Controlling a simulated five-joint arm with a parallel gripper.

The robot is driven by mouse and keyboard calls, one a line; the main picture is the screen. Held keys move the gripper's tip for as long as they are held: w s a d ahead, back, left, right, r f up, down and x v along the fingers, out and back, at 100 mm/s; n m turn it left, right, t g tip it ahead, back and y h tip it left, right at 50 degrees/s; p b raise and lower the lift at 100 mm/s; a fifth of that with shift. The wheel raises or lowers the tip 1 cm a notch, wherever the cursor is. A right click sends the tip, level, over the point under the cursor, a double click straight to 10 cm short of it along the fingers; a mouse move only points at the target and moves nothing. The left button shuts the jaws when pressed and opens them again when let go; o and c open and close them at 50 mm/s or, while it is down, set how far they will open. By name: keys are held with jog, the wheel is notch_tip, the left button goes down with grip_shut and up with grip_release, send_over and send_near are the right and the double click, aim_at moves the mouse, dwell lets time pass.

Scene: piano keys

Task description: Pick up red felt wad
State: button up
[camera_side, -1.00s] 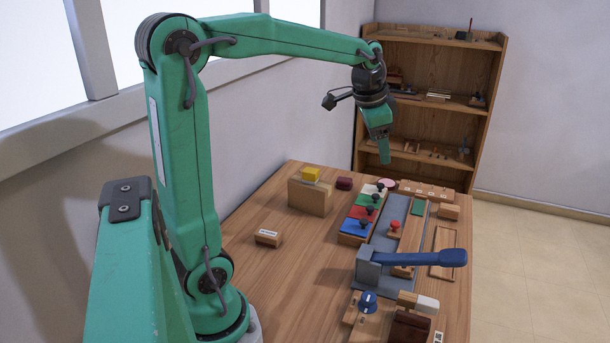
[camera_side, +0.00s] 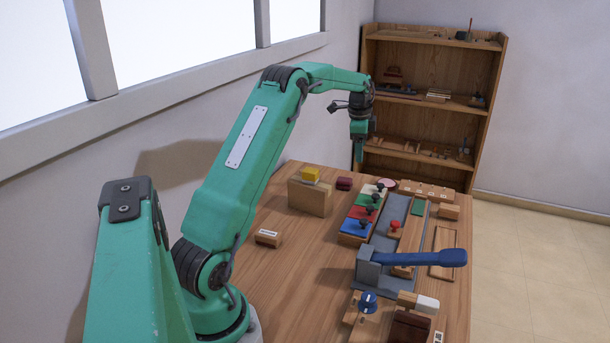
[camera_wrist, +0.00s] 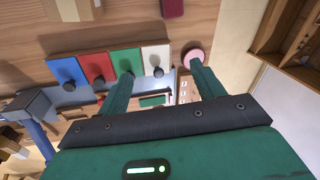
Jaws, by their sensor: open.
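A small dark red block (camera_side: 344,183) with rounded edges lies at the far end of the table; it looks most like the felt wad. It also shows at the top edge of the wrist view (camera_wrist: 172,8), partly cut off. A round pinkish-red piece (camera_side: 387,183) lies to its right, by the coloured keys. In the wrist view the round piece (camera_wrist: 194,56) appears just beyond my right fingertip. My gripper (camera_side: 360,158) is open and empty, pointing down above the far end of the table. Its two fingers spread apart in the wrist view (camera_wrist: 161,70).
Blue, red, green and white keys (camera_side: 361,222) with dark knobs stand in a row. A wooden block with a yellow piece (camera_side: 311,174) stands left of them. A blue lever (camera_side: 420,258) sits nearer the camera. A shelf (camera_side: 486,130) stands behind. The table's left front is mostly clear.

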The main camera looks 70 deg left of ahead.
jog(key=m, duration=0.1)
send_over(344, 179)
jog(key=s, duration=0.1)
jog(key=shift+g, duration=0.3)
jog(key=f, duration=0.8)
jog(key=shift+s+d, duration=0.1)
jog(key=shift+d, duration=0.2)
jog(key=shift+w+a+f, duration=0.1)
jog(key=shift+w+f, duration=0.1)
jog(key=shift+f, duration=1.05)
jog(key=shift+w+a+f, duration=0.1)
jog(key=shift+w+f, duration=0.05)
jog(key=shift+f, duration=1.15)
jog(key=shift+w+f, duration=0.2)
jog(key=shift+f, duration=1.05)
jog(key=c, duration=1)
